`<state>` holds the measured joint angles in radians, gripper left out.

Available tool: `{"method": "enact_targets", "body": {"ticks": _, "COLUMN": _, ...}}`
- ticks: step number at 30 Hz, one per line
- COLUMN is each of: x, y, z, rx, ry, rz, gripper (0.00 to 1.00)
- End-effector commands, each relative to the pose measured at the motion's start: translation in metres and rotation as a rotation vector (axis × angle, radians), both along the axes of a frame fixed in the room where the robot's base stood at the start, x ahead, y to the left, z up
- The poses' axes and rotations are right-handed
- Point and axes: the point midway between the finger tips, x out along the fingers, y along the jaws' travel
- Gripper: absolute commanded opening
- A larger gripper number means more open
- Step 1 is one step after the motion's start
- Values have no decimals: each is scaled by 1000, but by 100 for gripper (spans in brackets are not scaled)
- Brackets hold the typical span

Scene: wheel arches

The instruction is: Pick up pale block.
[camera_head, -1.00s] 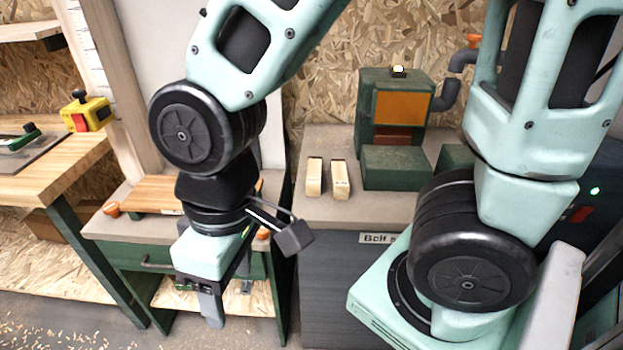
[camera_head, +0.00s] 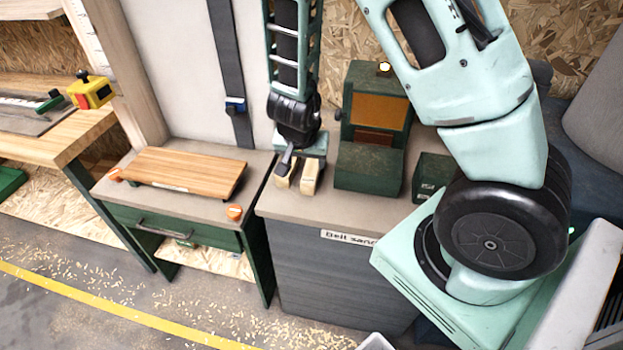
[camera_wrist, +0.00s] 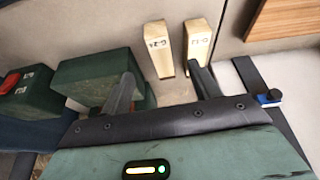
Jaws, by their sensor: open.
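Two pale wooden blocks lie side by side on the grey cabinet top (camera_head: 346,214). In the head view the left block (camera_head: 284,179) is partly covered by my gripper, and the right block (camera_head: 311,178) stands a little apart from it. In the wrist view the blocks (camera_wrist: 158,48) and (camera_wrist: 198,42) carry small dark markings, hard to read. My gripper (camera_wrist: 163,76) is open and empty, its fingers reaching toward the near ends of the blocks. One fingertip overlaps the end of the right-hand block; whether it touches is unclear.
A green belt sander (camera_head: 375,110) with an orange panel stands beside the blocks, and a smaller green box (camera_head: 431,174) is further right. A wooden board (camera_head: 185,170) lies on the neighbouring green bench. A strap (camera_head: 230,75) hangs on the wall behind.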

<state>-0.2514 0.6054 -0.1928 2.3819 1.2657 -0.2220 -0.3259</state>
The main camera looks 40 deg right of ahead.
Motion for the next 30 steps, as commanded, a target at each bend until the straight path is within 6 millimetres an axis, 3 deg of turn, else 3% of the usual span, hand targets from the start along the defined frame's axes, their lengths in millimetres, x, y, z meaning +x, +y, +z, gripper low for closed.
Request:
{"method": "enact_targets", "body": {"ticks": 1, "x": 2, "y": -4, "z": -17, "rx": 0, "ry": 1, "rz": -3, "gripper": 62}}
{"method": "enact_targets", "body": {"ticks": 7, "x": 12, "y": -15, "z": -51, "rx": 2, "ry": 1, "rz": -2, "gripper": 62}}
{"method": "enact_targets", "body": {"ticks": 17, "x": 18, "y": -22, "z": -72, "rx": 3, "ry": 1, "rz": 0, "gripper": 62}}
{"method": "enact_targets", "body": {"ticks": 25, "x": 26, "y": -34, "z": -106, "rx": 4, "ry": 2, "rz": 0, "gripper": 62}}
{"method": "enact_targets", "body": {"ticks": 30, "x": 29, "y": -36, "z": -113, "rx": 2, "ry": -1, "rz": 1, "gripper": 62}}
